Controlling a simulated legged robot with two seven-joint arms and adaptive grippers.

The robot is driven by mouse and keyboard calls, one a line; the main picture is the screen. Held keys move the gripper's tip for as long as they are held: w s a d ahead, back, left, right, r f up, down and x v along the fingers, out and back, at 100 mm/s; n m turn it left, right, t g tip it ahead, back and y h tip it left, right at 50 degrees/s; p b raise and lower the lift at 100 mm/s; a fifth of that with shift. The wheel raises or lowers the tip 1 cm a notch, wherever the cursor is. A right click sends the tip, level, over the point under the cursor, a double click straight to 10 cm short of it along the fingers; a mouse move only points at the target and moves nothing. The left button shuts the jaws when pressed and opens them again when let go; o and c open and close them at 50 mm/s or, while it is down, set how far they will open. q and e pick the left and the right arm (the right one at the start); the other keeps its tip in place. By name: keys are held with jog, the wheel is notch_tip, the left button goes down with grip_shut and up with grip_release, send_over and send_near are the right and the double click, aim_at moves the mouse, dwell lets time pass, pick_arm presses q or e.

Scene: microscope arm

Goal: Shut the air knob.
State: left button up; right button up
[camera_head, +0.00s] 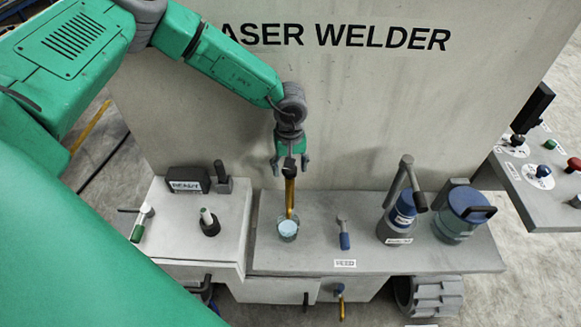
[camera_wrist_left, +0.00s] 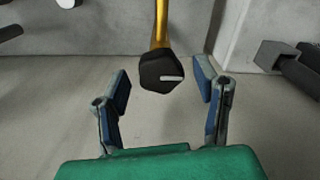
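My left gripper (camera_head: 291,166) hangs over the bench, in front of the white wall lettered "...ASER WELDER". In the left wrist view its two fingers (camera_wrist_left: 162,92) are spread apart with nothing gripped. A black knob-like end (camera_wrist_left: 162,72) on a gold stem lies ahead of and between the fingertips, seemingly not touched. In the head view the gold stem (camera_head: 290,195) runs from the gripper down to a small round cup on the bench. No readable label marks an air knob, so I cannot tell which part it is. My right gripper is not in view.
A small blue-handled lever (camera_head: 344,240) stands behind a small label. Two blue-topped canisters (camera_head: 398,222) (camera_head: 458,222) stand to its right. A side panel (camera_head: 545,185) carries several knobs. A black block (camera_head: 188,180) and small levers stand at left.

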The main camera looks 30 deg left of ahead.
pick_arm(q)
jog(key=shift+r, duration=0.3)
notch_tip(320, 180, up, 11)
dwell(0.4)
jog(key=shift+a+r, duration=0.1)
